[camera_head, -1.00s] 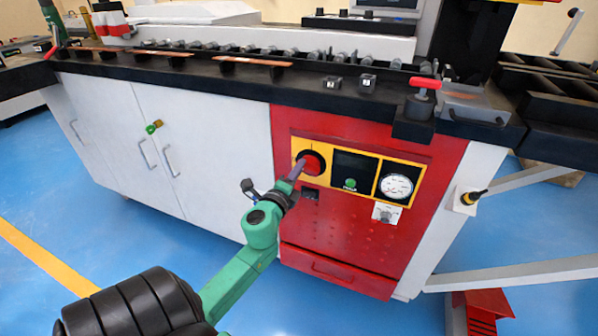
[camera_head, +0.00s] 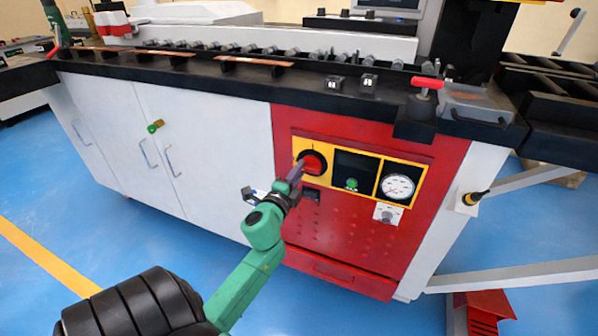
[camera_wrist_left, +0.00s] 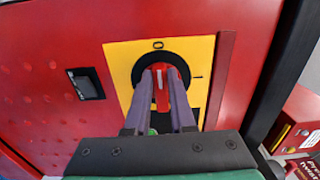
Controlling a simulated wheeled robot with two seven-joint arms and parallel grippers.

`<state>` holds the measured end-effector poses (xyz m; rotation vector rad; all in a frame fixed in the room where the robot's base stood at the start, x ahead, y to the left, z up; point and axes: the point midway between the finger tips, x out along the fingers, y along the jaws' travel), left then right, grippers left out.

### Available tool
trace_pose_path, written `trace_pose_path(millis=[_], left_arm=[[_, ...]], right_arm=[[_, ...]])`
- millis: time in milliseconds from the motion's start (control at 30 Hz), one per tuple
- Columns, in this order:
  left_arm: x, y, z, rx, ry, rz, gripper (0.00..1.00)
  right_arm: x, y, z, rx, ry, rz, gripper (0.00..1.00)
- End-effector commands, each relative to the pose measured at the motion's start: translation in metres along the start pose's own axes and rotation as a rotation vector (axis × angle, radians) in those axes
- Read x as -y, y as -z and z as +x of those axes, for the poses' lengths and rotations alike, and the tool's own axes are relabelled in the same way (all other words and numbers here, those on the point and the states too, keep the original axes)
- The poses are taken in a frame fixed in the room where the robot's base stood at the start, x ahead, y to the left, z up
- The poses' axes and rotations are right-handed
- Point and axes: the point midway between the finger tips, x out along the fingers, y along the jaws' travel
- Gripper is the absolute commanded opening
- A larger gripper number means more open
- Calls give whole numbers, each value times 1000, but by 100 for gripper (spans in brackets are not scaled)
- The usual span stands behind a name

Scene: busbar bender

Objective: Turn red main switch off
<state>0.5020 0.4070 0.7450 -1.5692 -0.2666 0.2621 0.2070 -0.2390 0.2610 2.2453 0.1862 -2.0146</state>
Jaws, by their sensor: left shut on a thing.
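The red main switch (camera_head: 314,164) is a round red knob on a black ring, set in the yellow plate of the red cabinet panel. In the left wrist view the switch (camera_wrist_left: 163,90) sits between the two purple fingers, below a "0" mark on the yellow plate (camera_wrist_left: 120,60). My left gripper (camera_head: 297,171) reaches up to the knob from the lower left. In the wrist view the left gripper (camera_wrist_left: 160,88) is shut on the knob's red handle, which points roughly toward the "0" mark. The fingers hide part of the knob. My right gripper is not in view.
Right of the switch are a green button (camera_head: 351,184), a gauge (camera_head: 397,186) and a small white switch plate (camera_head: 387,213). The black bench edge (camera_head: 330,107) overhangs above. White cabinet doors (camera_head: 205,150) stand to the left. Blue floor (camera_head: 60,200) is open in front.

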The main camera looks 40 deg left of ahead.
Motion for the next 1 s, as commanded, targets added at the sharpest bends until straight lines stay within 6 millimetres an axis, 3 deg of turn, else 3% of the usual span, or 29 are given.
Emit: trace_pose_path(millis=[33,67,100,133,433,567,767,1000], left_arm=[[-1,0,0,1,-2,-3,0],[-1,0,0,1,-2,-3,30],[-1,0,0,1,-2,-3,45],[-1,0,0,1,-2,-3,52],[0,0,-1,0,-1,-1,52],[-2,0,-10,-1,-2,-1,52],[-4,0,-56,2,-6,-4,52],[-5,-2,-123,6,-6,-3,52]], right_arm=[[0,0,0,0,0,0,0],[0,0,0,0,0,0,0],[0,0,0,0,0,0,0],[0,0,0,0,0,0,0],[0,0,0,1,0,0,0],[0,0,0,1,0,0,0],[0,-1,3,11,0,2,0],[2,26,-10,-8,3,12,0]])
